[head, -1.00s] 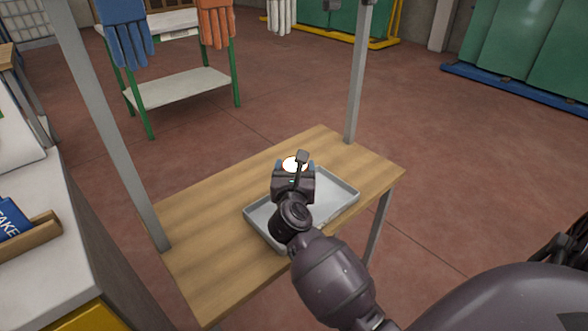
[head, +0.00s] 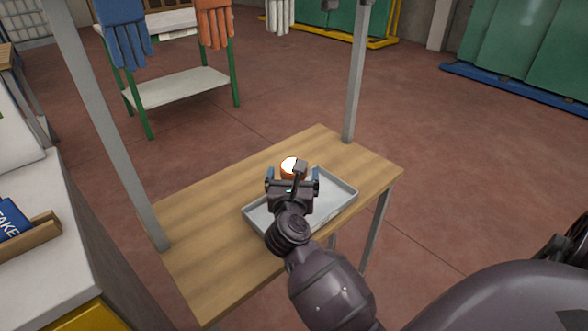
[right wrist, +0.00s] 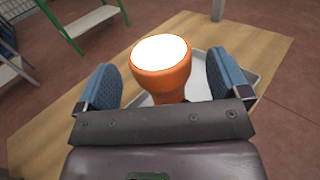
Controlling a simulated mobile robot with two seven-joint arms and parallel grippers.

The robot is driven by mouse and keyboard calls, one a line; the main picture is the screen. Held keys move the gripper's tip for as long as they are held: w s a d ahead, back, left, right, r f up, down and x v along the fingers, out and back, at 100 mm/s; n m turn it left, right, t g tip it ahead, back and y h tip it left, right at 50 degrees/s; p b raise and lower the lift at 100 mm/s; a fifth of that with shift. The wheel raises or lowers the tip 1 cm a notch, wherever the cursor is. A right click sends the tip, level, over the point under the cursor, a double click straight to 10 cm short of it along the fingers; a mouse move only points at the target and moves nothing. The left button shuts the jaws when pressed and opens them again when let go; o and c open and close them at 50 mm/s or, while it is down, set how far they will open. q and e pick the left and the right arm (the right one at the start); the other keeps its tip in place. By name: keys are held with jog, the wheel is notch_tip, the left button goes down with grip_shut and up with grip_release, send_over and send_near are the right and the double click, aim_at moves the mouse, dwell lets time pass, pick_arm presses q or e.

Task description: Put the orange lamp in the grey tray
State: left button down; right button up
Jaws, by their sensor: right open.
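The orange lamp (head: 290,168) has a bright white top and shows just beyond my right gripper (head: 292,177) in the head view. In the right wrist view the lamp (right wrist: 163,84) stands between two blue-padded fingers, with a gap on each side. My right gripper is open. The grey tray (head: 341,192) lies on the wooden table under the gripper, and part of it shows behind the lamp in the right wrist view (right wrist: 201,88). The lamp's base is hidden, so I cannot tell what it rests on. My left gripper is not in view.
The wooden table (head: 205,225) is bare left of the tray. Grey uprights rise at its left (head: 110,135) and far right (head: 356,75).

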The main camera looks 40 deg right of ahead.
jog(key=v, duration=0.9)
jog(key=s+a+f+m+g+y, duration=0.1)
jog(key=s+f+m+g+y, duration=0.2)
jog(key=s+f+m+y, duration=0.8)
jog(key=s+f+m, duration=0.9)
jog(key=m, duration=0.6)
jog(key=shift+s+a+m+y, duration=0.25)
jog(key=shift+s+m+y, duration=0.05)
jog(key=shift+s, duration=0.1)
jog(key=shift+f, duration=0.1)
